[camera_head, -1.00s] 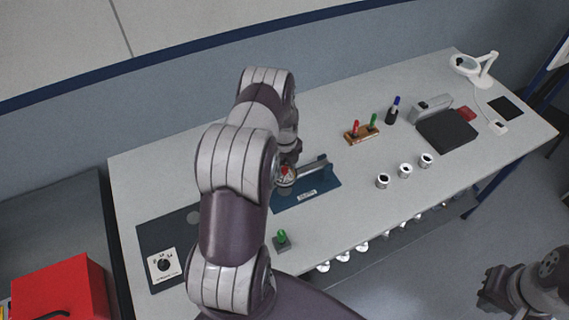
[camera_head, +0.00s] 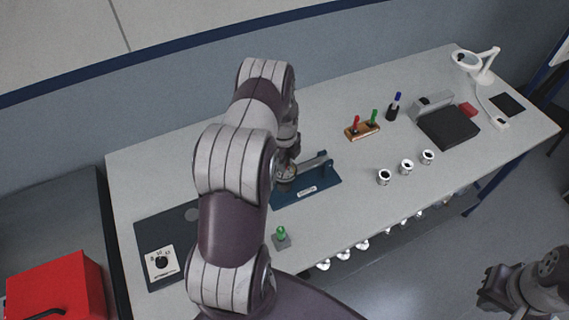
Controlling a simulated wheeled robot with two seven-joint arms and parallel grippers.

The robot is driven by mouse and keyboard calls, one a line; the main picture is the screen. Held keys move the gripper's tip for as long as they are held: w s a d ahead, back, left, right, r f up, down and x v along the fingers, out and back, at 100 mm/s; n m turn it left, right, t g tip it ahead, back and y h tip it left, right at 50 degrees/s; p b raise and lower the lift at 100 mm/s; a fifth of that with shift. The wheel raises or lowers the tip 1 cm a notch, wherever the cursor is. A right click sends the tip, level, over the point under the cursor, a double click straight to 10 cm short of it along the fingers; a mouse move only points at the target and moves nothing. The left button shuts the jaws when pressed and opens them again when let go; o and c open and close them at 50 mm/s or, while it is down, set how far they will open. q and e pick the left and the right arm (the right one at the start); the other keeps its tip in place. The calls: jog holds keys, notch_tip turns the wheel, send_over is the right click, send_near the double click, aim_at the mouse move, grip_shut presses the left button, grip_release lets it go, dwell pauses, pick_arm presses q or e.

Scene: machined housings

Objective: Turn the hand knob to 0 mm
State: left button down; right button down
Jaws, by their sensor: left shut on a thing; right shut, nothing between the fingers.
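The blue fixture (camera_head: 318,187) lies near the middle of the bench, with a bar and a small label on it. The hand knob (camera_head: 285,186) appears to be the round metal part at the fixture's left end. My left gripper (camera_head: 287,172) is over it from above and shut on it. The fingers and any scale reading are mostly hidden or too small to tell. My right gripper (camera_head: 490,290) is shut and empty, low at the right, off the bench and far from the fixture.
A white plate with a black dial (camera_head: 162,262) lies on a dark mat at left. A green-topped block (camera_head: 281,238) stands in front of the fixture. A wooden stand (camera_head: 362,131), several metal cups (camera_head: 406,167) and a black box (camera_head: 448,128) are to the right.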

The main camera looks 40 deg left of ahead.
pick_arm(q)
jog(key=n+b, duration=0.1)
jog(key=n, duration=0.2)
jog(key=shift+f+n+b, duration=0.1)
jog(key=shift+n+b, duration=0.2)
jog(key=shift+b, duration=0.1)
jog(key=n+b, duration=0.1)
jog(key=n, duration=0.2)
jog(key=shift+n, duration=0.3)
jog(key=n+b, duration=0.1)
jog(key=n, duration=0.2)
jog(key=shift+n+b, duration=0.35)
jog(key=shift+n, duration=0.05)
jog(key=n+b, duration=0.1)
jog(key=n, duration=0.2)
jog(key=shift+n, duration=0.3)
jog(key=n, duration=0.3)
jog(key=shift+n+b, duration=0.3)
jog(key=shift+b, duration=0.05)
jog(key=n, duration=0.4)
jog(key=shift+b, duration=0.4)
jog(key=n, duration=0.4)
jog(key=shift+n+b, duration=0.45)
jog(key=shift+n, duration=1.55)
